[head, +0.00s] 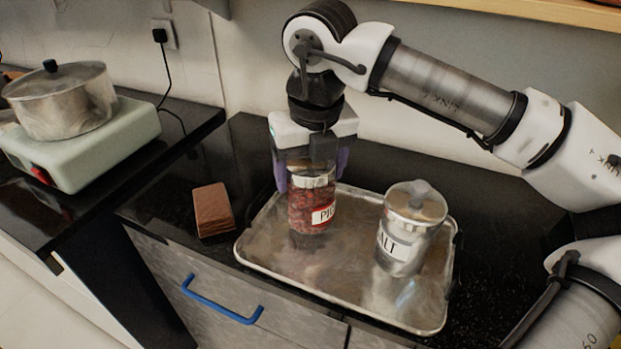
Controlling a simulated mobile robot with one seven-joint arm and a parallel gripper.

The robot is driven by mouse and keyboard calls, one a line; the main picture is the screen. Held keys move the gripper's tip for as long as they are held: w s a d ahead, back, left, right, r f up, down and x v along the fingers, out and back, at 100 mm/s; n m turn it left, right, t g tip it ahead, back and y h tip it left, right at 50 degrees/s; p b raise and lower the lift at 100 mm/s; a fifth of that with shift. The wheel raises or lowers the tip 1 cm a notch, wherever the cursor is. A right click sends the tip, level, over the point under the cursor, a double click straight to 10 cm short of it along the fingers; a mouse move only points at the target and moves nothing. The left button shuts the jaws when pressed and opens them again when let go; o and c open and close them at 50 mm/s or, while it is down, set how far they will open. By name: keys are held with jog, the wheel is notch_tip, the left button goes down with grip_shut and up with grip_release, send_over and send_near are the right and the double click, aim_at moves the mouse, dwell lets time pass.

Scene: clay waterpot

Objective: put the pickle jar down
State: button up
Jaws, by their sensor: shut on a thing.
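The pickle jar (311,208) is a clear jar with dark red contents, a pale metal lid and a white label with red lettering. It is upright over the left part of a metal tray (275,258). My gripper (313,175) points down from above and is shut on the jar near its lid, with purple-sided fingers on either side. The jar's base looks close to the tray surface; I cannot tell whether it touches. The gripper's body hides the top of the lid.
A metal salt canister (411,228) stands on the tray's right side, apart from the jar. A brown block (212,210) lies on the black counter left of the tray. A pot (62,99) sits on a pale hotplate (95,146) at the far left. A blue drawer handle (221,300) is below.

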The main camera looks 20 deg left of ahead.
jog(key=shift+f, duration=1)
jog(key=shift+f, duration=0.2)
jog(key=o, duration=1.9)
jog(key=shift+r, duration=0.1)
jog(key=r, duration=0.4)
jog(key=s+r, duration=0.1)
jog(key=r, duration=0.3)
jog(key=d+r, duration=0.1)
jog(key=r, duration=0.3)
jog(key=shift+s+d+p, duration=0.1)
jog(key=shift+s+p, duration=0.1)
jog(key=shift+p, duration=0.15)
